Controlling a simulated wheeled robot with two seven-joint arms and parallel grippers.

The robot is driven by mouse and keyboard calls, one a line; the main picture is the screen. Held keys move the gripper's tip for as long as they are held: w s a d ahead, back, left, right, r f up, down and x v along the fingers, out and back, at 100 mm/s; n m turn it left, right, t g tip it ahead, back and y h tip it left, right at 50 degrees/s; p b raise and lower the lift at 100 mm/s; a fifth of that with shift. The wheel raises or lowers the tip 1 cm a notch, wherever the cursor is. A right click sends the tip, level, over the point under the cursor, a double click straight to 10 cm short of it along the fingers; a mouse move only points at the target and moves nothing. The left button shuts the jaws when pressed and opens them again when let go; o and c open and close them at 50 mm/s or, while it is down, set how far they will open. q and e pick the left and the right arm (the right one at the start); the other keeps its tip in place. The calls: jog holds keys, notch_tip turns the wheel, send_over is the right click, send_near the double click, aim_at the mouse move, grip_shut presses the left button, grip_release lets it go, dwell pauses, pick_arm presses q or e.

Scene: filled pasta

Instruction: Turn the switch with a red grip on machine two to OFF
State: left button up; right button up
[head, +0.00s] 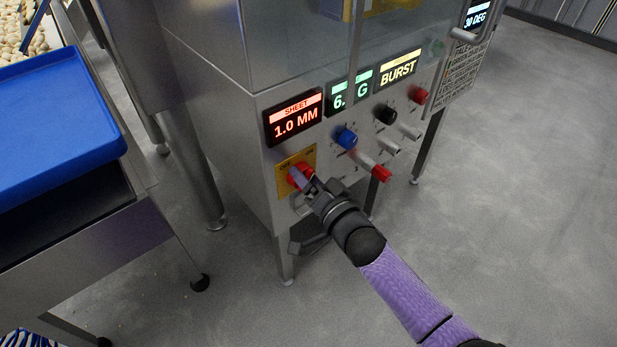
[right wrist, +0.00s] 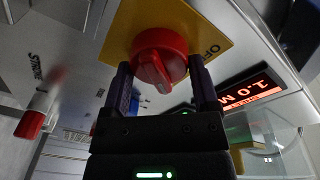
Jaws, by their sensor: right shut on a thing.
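The switch's red grip (head: 299,176) sits on a yellow plate (head: 281,172) at the lower left of the machine's steel front panel, below the red "SHEET 1.0 MM" display (head: 294,118). My right gripper (head: 306,184) reaches it from the lower right and covers part of it. In the right wrist view the round red grip (right wrist: 158,57) lies between the two dark fingers of my right gripper (right wrist: 163,85), which are shut on it. The word OFF shows on the yellow plate (right wrist: 212,47) there. My left gripper is not in view.
A blue knob (head: 346,137), a black knob (head: 385,114), a red knob (head: 418,95) and a red-tipped lever (head: 380,173) stand close to the switch. A blue tray (head: 60,120) lies on a steel table at the left. The floor at right is clear.

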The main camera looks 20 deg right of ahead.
jog(key=n, duration=0.4)
jog(key=shift+n+p, duration=0.3)
jog(key=shift+p, duration=0.05)
jog(key=shift+a+n+t, duration=0.1)
jog(key=shift+n+t, duration=0.2)
jog(key=shift+n, duration=0.7)
jog(key=n, duration=0.3)
jog(key=n+y, duration=0.1)
jog(key=n, duration=0.2)
jog(key=shift+s+f+n+y, duration=0.1)
jog(key=shift+n+y, duration=0.2)
jog(key=shift+n, duration=1.3)
jog(key=shift+a+n+y, duration=0.1)
jog(key=shift+n+y, duration=0.2)
jog(key=shift+n, duration=0.6)
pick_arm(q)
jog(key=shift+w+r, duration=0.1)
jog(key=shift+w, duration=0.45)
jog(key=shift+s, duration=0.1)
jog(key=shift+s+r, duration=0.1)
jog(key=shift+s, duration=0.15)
